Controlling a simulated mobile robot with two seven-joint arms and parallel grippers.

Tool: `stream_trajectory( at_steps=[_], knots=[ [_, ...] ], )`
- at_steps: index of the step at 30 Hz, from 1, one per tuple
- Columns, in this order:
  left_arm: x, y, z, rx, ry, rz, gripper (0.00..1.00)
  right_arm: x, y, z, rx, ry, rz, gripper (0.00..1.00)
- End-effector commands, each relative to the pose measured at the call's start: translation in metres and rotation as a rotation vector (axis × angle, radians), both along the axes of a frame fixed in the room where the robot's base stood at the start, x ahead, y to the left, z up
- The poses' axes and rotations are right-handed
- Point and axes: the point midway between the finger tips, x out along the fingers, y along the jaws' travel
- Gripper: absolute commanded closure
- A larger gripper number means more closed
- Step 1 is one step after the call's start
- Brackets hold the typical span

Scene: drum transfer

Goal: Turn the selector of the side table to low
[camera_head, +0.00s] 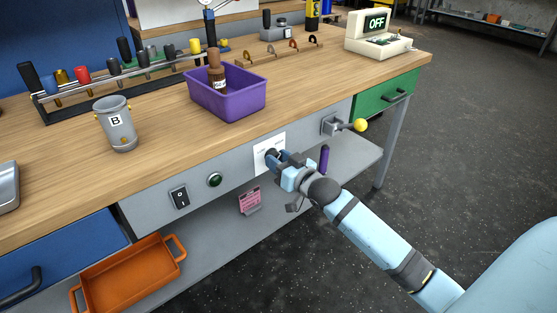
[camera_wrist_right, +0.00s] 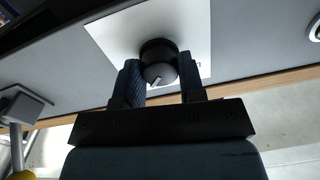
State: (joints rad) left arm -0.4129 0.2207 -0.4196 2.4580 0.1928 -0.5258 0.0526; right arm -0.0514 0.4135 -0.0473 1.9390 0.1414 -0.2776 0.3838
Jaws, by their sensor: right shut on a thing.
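The selector is a round dark knob (camera_wrist_right: 158,62) on a white plate (camera_wrist_right: 110,32) in the right wrist view. A light pointer mark shows on its face; I cannot read the setting. In the head view the plate (camera_head: 262,146) sits on the grey front panel of the table (camera_head: 145,192), and the knob is mostly hidden by my gripper. My right gripper (camera_head: 277,160) is at the panel with its fingers on both sides of the knob, shut on it; it also shows in the right wrist view (camera_wrist_right: 160,80). My left gripper is not in view.
A lever with a yellow ball (camera_head: 360,125) sticks out right of the plate. An orange tray (camera_head: 128,278) lies below.

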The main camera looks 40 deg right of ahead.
Motion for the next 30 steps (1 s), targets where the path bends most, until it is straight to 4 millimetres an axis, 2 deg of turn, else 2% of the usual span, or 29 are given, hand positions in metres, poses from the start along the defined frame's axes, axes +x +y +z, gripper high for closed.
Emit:
stream_trajectory(
  at_steps=[5, 8, 18, 21, 30],
  knots=[
    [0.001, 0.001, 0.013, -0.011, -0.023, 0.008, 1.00, 0.000, 0.000, 0.003, -0.037, -0.001, 0.000, 0.87],
    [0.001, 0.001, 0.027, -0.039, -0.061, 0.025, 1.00, 0.000, 0.000, 0.004, -0.080, -0.004, 0.001, 0.87],
    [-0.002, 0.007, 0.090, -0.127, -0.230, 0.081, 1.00, 0.000, 0.001, 0.006, -0.335, -0.023, 0.001, 0.87],
    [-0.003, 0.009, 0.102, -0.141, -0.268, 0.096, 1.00, 0.000, 0.001, 0.006, -0.418, -0.031, 0.001, 0.87],
    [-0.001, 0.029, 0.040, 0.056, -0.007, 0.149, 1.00, 0.000, 0.001, 0.005, -0.684, -0.052, 0.001, 0.87]
  ],
)
